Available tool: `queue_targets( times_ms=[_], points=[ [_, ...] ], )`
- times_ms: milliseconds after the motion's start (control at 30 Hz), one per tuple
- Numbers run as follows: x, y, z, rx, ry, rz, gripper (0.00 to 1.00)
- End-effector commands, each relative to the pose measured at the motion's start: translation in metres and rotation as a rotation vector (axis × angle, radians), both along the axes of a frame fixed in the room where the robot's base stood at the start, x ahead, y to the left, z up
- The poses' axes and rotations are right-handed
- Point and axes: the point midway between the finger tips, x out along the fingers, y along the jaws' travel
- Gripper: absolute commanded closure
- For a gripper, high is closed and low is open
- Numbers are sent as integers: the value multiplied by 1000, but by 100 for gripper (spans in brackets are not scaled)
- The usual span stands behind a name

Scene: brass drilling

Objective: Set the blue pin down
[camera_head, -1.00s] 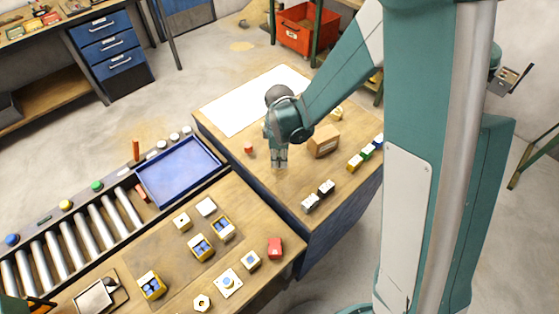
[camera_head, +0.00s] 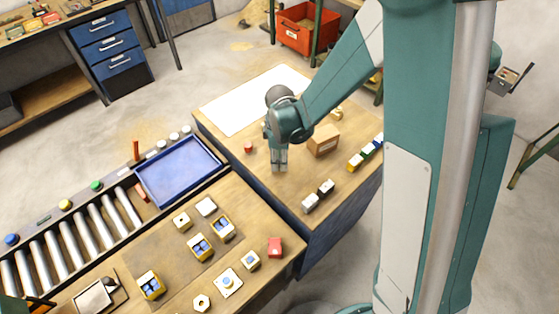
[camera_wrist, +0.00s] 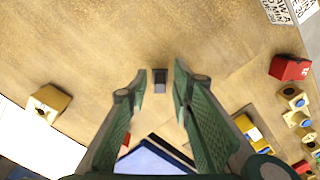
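My gripper (camera_head: 279,169) points down over the wooden table on the right in the head view. In the wrist view its two green fingers (camera_wrist: 160,77) stand apart. A small upright dark grey-blue piece (camera_wrist: 160,79), which I take to be the blue pin, shows between the fingertips. There is a gap on each side, so neither finger seems to touch it. Its colour is dull, and whether its foot rests on the table I cannot tell. In the head view the fingers hide it.
A cardboard box (camera_head: 323,141) stands right of my gripper, and a small red piece (camera_head: 248,147) left of it. Two dark-and-white blocks (camera_head: 318,196) sit nearer the front edge. A blue tray (camera_head: 180,172) and yellow blocks with blue pegs (camera_head: 201,246) are on the neighbouring bench.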

Motion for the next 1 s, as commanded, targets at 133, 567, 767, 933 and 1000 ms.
queue_targets(
  times_ms=[133,567,767,933,1000],
  points=[
    [0,0,4,0,0,0,77],
    [0,0,39,0,0,0,77],
    [-1,0,63,0,0,0,77],
    [0,0,84,0,0,0,77],
    [0,0,92,0,0,0,77]
  ],
)
